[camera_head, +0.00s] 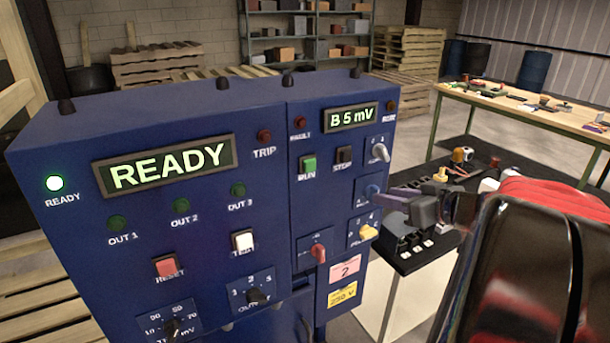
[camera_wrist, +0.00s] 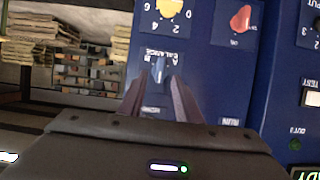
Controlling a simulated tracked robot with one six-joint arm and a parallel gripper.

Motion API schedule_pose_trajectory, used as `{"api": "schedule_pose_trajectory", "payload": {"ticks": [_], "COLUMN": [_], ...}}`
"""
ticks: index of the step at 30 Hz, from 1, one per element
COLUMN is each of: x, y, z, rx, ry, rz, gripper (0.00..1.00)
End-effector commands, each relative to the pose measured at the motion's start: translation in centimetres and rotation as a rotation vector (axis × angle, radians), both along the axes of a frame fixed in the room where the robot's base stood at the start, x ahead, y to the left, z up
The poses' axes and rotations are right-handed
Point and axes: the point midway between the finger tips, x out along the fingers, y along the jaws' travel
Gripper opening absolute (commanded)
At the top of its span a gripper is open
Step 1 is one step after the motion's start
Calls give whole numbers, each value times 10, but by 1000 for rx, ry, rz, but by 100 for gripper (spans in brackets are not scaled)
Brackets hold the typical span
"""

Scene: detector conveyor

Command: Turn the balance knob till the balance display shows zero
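The balance display (camera_head: 352,117) on the blue cabinet (camera_head: 265,180) reads "B 5 mV" in green. The blue balance knob (camera_head: 371,191) sits on the right part of the panel, below the STOP button. In the wrist view, which is upside down, the blue knob (camera_wrist: 159,70) shows between my fingertips. My gripper (camera_wrist: 159,80) is open, with a finger on either side of the knob and a visible gap to each. In the head view my gripper (camera_head: 388,198) reaches the panel from the right.
A yellow knob (camera_head: 368,232) is just below the balance knob, and a red knob (camera_head: 318,253) is lower left. A grey knob (camera_head: 380,152) is above. The large READY display (camera_head: 166,166) is lit. A dark table (camera_head: 440,262) with small items stands behind my arm.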

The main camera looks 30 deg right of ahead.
Motion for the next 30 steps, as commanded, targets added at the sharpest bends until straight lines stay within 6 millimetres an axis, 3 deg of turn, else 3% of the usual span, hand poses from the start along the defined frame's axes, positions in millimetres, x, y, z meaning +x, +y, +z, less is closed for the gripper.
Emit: {"api": "schedule_pose_trajectory", "payload": {"ticks": [9, 20, 30], "x": [33, 37, 37], "y": [1, 1, 1], "z": [-14, -16, -16], "rx": [1, 1, 1], "ry": [1, 1, 1], "rz": [1, -1, -1], "gripper": [30, 30, 8]}}
